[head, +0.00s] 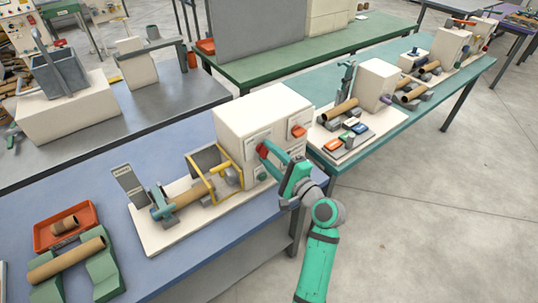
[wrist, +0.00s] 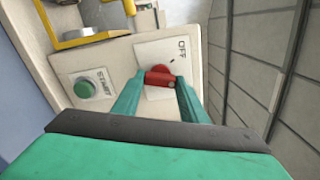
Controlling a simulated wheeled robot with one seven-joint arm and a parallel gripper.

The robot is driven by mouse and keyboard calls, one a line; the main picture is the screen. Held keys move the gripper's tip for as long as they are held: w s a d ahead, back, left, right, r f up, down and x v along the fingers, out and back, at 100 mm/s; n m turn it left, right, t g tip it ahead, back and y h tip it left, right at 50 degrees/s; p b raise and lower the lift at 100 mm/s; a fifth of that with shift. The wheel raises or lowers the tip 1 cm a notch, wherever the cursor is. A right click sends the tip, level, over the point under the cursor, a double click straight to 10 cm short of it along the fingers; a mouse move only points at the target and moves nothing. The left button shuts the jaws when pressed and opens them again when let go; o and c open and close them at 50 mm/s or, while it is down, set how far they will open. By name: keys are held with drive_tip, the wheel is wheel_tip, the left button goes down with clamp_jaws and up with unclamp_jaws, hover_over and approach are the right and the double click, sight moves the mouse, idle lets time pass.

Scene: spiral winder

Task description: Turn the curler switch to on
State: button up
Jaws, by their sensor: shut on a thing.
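The curler switch is a red knob (wrist: 159,76) on a white plate in the wrist view. The word OFF (wrist: 182,49) shows on the plate beside it; I cannot see an ON label. My gripper (wrist: 157,80) is shut on the knob, one green finger on each side. In the head view, my gripper (head: 266,152) reaches the front of the white curler box (head: 248,112), and the red knob (head: 261,149) shows at its fingertips. My fingers partly hide the knob and its plate.
A green START button (wrist: 85,89) is close beside the switch plate. A yellow guard frame (head: 208,186) and a cardboard tube (head: 187,196) stand left of the box. An orange control (head: 298,131) is on the box. A red tray (head: 66,227) lies further left.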

drive_tip(key=shift+d+m, duration=0.15)
drive_tip(key=shift+m, duration=0.95)
drive_tip(key=shift+d+m, duration=0.1)
drive_tip(key=shift+m, duration=1)
drive_tip(key=shift+f, duration=0.1)
drive_tip(key=o, duration=1)
drive_tip(key=shift+o, duration=0.2)
drive_tip(key=shift+a, duration=0.1)
drive_tip(key=v, duration=1.1)
